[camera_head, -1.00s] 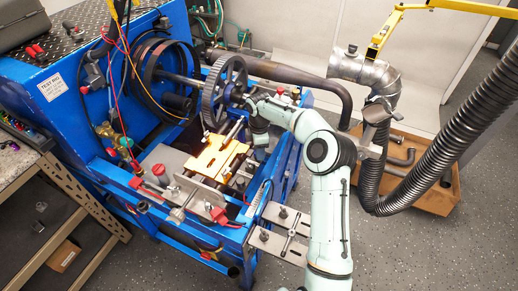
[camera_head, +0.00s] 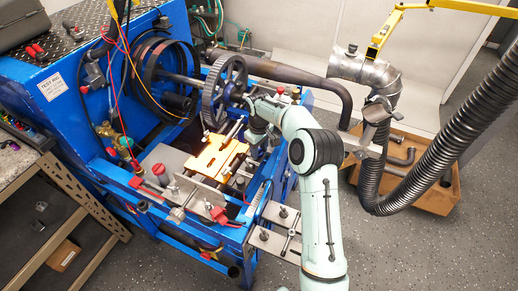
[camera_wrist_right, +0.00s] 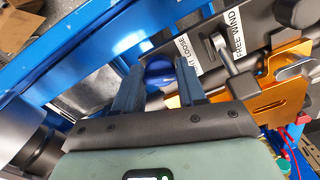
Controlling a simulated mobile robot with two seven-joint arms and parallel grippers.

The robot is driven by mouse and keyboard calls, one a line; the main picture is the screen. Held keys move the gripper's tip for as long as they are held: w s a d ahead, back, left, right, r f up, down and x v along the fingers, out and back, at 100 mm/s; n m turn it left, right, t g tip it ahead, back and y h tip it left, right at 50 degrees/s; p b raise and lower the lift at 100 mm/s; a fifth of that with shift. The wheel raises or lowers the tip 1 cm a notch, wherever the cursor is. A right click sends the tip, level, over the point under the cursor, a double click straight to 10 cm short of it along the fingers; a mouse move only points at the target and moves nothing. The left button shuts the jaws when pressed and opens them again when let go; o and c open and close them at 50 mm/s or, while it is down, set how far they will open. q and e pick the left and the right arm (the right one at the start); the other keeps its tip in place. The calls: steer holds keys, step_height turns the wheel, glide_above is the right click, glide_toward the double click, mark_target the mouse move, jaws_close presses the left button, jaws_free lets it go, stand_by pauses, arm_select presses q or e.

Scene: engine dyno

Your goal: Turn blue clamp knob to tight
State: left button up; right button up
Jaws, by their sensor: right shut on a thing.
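The blue clamp knob (camera_wrist_right: 158,70) shows in the right wrist view between the two fingers of my right gripper (camera_wrist_right: 158,76). The gripper is shut on it, and the fingers hide its sides. A white label partly reading "LOOSE" (camera_wrist_right: 187,80) is just right of the knob; its other end is hidden behind a finger. In the head view my right gripper (camera_head: 256,137) is at the right side of the rig, beside the orange plate (camera_head: 218,155); the knob cannot be made out there. My left gripper is not in view.
The blue test rig (camera_head: 60,100) fills the left and middle. A large dark gear wheel (camera_head: 225,90) stands close behind my gripper. A "FREE WIND" label (camera_wrist_right: 232,36) and a lever (camera_wrist_right: 225,52) are near the knob. A ribbed black hose (camera_head: 440,150) hangs at right.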

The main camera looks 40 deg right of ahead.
steer(key=m, duration=0.4)
steer(key=shift+m, duration=1.9)
steer(key=shift+a+m, duration=0.1)
steer(key=shift+m, duration=0.2)
steer(key=o, duration=1.1)
steer(key=shift+c, duration=0.2)
step_height(320, 180, up, 14)
steer(key=shift+f, duration=0.25)
